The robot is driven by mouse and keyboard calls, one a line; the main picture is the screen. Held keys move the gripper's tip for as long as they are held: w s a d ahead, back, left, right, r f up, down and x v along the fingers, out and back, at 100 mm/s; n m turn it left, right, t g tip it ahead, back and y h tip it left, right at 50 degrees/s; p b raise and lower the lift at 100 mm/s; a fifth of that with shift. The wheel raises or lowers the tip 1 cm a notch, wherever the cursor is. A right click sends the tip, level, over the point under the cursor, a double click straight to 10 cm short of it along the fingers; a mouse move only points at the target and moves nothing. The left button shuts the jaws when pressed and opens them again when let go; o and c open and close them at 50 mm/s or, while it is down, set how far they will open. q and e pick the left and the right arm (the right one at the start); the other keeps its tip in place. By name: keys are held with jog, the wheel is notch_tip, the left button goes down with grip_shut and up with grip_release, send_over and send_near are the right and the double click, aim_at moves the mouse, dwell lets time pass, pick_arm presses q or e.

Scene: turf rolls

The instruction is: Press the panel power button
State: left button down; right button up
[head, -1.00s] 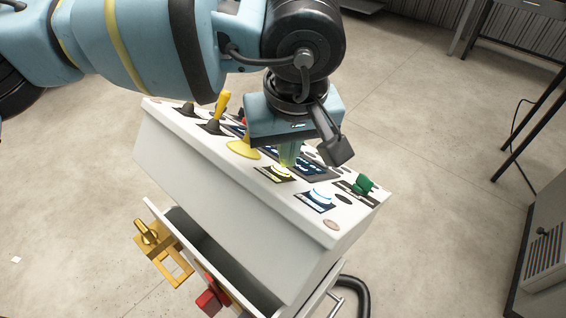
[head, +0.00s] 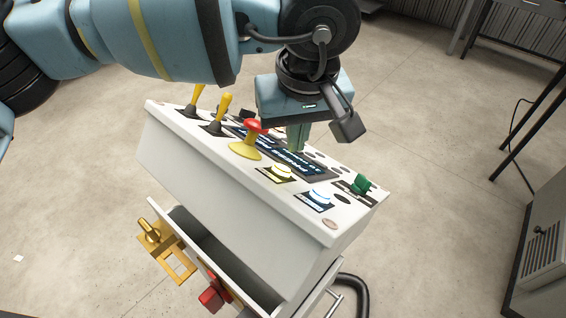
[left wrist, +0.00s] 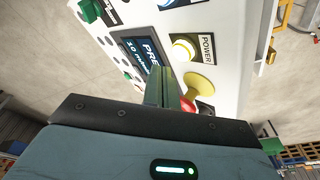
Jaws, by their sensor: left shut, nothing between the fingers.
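The white control panel (head: 190,150) stands tilted in the middle of the head view. Its power button (head: 283,170) is a round white cap with a yellow ring near the front edge. In the left wrist view the power button (left wrist: 183,48) sits beside the word POWER. My left gripper (head: 297,148) points down over the panel, behind the power button and near the dark display (head: 315,167). Its fingers are shut and empty. In the left wrist view the fingertips (left wrist: 164,75) are apart from the button. My right gripper is not in view.
A red-topped yellow mushroom button (head: 246,149) stands left of the power button. Yellow-handled levers (head: 226,104) rise further left. A blue-ringed button (head: 319,195) and a green switch (head: 361,184) lie to the right. An open drawer (head: 180,225) juts out below the panel.

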pick_arm(q)
jog(key=shift+w+d+r+p, duration=0.25)
jog(key=shift+w+r, duration=0.1)
jog(key=shift+r, duration=0.15)
jog(key=shift+w+d+r+p, duration=0.1)
jog(key=shift+w+d+r, duration=0.2)
jog(key=shift+r, duration=0.15)
jog(key=shift+w+d+r+p, duration=0.2)
jog(key=shift+w+r, duration=0.15)
jog(key=shift+r, duration=0.15)
